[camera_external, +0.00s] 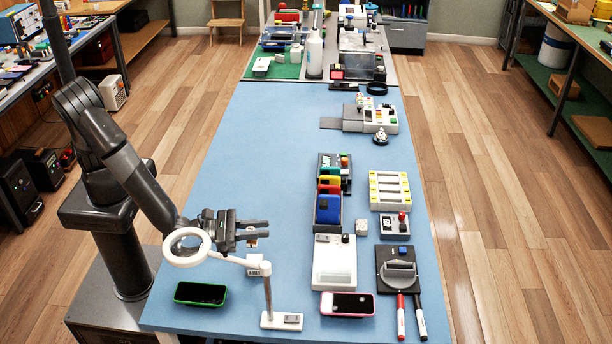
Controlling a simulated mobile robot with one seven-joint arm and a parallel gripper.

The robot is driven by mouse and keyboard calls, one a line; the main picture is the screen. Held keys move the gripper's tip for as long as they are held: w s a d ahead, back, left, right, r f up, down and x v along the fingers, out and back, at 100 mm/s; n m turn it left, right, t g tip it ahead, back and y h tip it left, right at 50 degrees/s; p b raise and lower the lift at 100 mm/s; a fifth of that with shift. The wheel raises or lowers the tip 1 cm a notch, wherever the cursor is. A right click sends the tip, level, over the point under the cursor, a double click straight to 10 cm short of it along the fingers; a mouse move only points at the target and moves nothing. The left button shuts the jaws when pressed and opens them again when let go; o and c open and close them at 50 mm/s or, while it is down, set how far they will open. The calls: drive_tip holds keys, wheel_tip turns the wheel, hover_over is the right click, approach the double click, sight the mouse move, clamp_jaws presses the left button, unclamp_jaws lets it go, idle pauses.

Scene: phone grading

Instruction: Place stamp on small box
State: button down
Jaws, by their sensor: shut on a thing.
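My gripper (266,229) is above the near left part of the blue table, its fingers pointing right. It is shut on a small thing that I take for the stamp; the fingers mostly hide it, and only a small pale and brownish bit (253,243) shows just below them. A small white box (258,266) with dark print stands below the gripper, partly behind the lamp's arm. The gap between the held thing and this box is hard to judge. A tiny pale cube (361,228) lies farther right; I cannot tell what it is.
A white ring magnifier (187,247) on a stand (281,320) reaches close in front of my gripper. A green-edged phone (201,294) and a pink-edged phone (347,304) lie near the front. A white device (334,262) stands right. The table's left middle (255,140) is clear.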

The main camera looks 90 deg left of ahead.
drive_tip(key=shift+f, duration=3)
drive_tip(key=shift+f, duration=0.1)
drive_tip(key=c, duration=1.3)
unclamp_jaws()
drive_tip(key=shift+o, duration=0.2)
